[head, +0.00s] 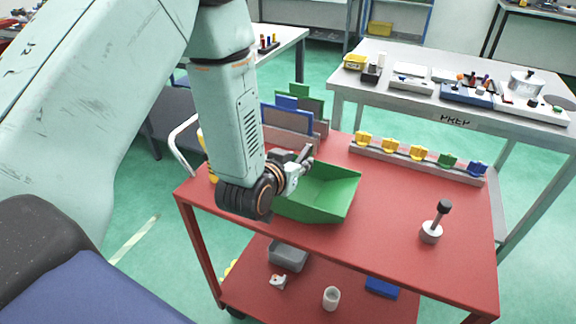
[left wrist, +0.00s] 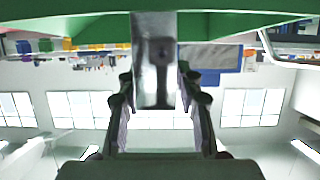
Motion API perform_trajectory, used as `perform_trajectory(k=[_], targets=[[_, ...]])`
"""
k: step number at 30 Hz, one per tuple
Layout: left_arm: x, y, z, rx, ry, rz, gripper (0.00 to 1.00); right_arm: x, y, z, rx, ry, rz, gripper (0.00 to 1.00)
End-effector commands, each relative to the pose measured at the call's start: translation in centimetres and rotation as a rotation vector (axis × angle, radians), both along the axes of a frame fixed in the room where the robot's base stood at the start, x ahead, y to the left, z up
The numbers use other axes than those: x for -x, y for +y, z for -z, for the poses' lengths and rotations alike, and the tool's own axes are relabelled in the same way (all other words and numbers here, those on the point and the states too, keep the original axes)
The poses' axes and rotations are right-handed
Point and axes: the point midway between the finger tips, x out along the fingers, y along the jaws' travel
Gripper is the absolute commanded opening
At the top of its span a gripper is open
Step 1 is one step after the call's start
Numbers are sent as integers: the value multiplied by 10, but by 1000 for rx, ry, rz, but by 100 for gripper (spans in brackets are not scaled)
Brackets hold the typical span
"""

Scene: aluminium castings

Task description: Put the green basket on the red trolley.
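The green basket (head: 325,196) is over the top deck of the red trolley (head: 385,225), towards its left side. It looks set down there, but its underside is hidden from the head view. My left gripper (head: 299,167) is at the basket's left rim. In the left wrist view my left gripper (left wrist: 156,75) has one finger on each side of a grey tab (left wrist: 155,58) under a green band of the basket (left wrist: 75,20). The fingers look closed against the tab. My right gripper is not in view.
A rack with yellow, green and blue pieces (head: 418,156) lies along the deck's far edge. Upright panels (head: 288,118) stand behind the basket. A grey-and-black plunger-like part (head: 432,230) stands at right. The deck's middle is clear. A grey bench (head: 455,120) stands behind.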

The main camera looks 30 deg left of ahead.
Motion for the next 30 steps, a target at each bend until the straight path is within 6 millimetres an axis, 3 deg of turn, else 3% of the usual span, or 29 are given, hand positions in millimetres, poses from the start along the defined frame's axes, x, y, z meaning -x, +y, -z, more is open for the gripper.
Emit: perform_trajectory(k=[12,18,30], targets=[[70,-4,-31,1,3,0,35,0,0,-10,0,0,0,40],[90,-5,-41,1,5,1,35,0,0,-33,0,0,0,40],[106,-6,-47,0,2,0,35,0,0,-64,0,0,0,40]])
